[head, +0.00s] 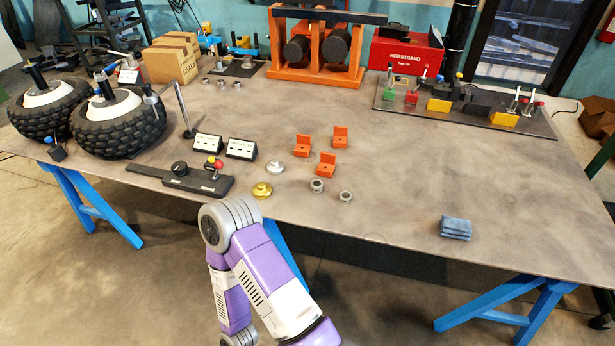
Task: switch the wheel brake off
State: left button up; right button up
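Two black knobby wheels with white hubs stand at the left end of the table, a left wheel (40,118) and a right wheel (125,135). A small dark block with a blue knob (56,150) sits at the table edge in front of them. A grey bent rod on a stand (184,108) is right of the right wheel. I cannot tell which part is the wheel brake or how it is set. One of my purple and white arms shows at the bottom centre, but neither gripper is in view.
A black plate with a dial and coloured knobs (190,181) lies right of the wheels. Two small labelled panels, orange brackets (326,168) and metal rings are mid-table. A red toolbox (402,55) and a lever board stand behind.

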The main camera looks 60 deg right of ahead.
aim_at(218, 164)
jog(key=z, duration=1.7)
